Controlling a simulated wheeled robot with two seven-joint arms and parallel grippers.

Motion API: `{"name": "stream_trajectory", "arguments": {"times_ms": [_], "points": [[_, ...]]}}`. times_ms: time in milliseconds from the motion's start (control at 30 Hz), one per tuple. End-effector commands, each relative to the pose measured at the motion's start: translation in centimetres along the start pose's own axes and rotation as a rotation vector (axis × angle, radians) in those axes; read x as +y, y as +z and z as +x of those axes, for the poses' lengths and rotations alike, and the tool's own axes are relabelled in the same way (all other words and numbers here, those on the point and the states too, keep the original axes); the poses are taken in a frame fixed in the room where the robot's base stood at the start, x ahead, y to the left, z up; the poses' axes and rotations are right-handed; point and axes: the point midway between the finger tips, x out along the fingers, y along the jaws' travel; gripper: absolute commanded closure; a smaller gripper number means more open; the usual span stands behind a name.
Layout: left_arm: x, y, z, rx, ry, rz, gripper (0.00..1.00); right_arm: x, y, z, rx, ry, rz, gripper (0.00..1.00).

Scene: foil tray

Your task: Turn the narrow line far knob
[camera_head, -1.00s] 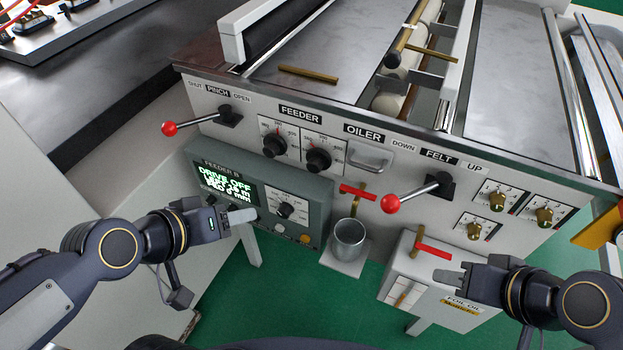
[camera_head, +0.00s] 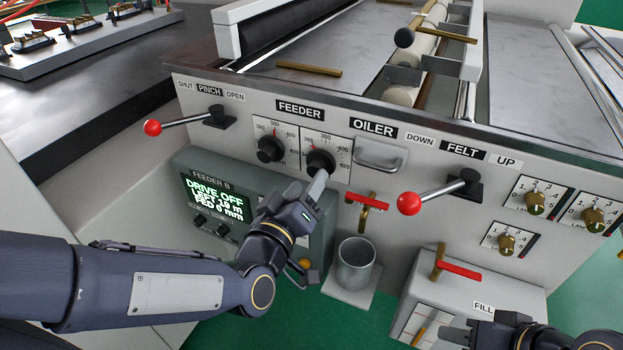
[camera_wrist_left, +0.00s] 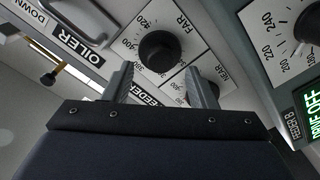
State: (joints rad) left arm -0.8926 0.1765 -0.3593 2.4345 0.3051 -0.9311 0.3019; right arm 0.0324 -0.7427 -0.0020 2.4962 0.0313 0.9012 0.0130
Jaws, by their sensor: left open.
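The far knob (camera_head: 320,163) is black and round, on a white numbered dial under the FEEDER label, the right one of two. In the left wrist view the dial reads FAR and its knob (camera_wrist_left: 158,50) is just beyond the fingertips. My left gripper (camera_head: 318,186) is at the lower edge of this knob. Its two fingers (camera_wrist_left: 160,82) are apart with nothing between them; I cannot tell whether they touch the knob. The near knob (camera_head: 270,149) is to its left. My right gripper (camera_head: 472,335) is at the bottom right, partly cut off, its fingers unclear.
A red-ball pinch lever (camera_head: 153,128) is at left and a red-ball felt lever (camera_head: 410,203) at right. A grey handle (camera_head: 380,155), a red tap (camera_head: 365,199) and a metal cup (camera_head: 356,262) are right of my left gripper. The display (camera_head: 214,195) reads DRIVE OFF.

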Motion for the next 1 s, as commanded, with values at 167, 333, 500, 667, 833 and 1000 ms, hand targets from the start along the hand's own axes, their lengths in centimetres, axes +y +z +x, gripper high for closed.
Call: {"name": "stream_trajectory", "arguments": {"times_ms": [167,333,500,667,833,1000], "points": [[-0.1,0.0,2.4,0.001,-0.001,0.002,0.48,0.1,0.1,0.1,0.0,0.0,0.0,0.64],[-0.1,0.0,3.3,0.0,-0.001,0.001,0.48,0.1,0.1,0.2,0.0,0.0,0.0,0.64],[-0.1,0.0,3.4,0.0,-0.001,0.0,0.48,0.1,0.1,0.2,0.0,0.0,0.0,0.64],[-0.1,0.0,3.3,-0.001,0.0,0.0,0.61,0.1,0.1,0.2,0.0,0.0,0.0,0.64],[-0.1,0.0,3.3,-0.001,0.0,0.0,0.83,0.1,0.1,0.2,0.0,0.0,0.0,0.64],[-0.1,0.0,3.3,-0.001,-0.001,0.002,0.93,0.1,0.1,0.2,0.0,0.0,0.0,0.64]]}}
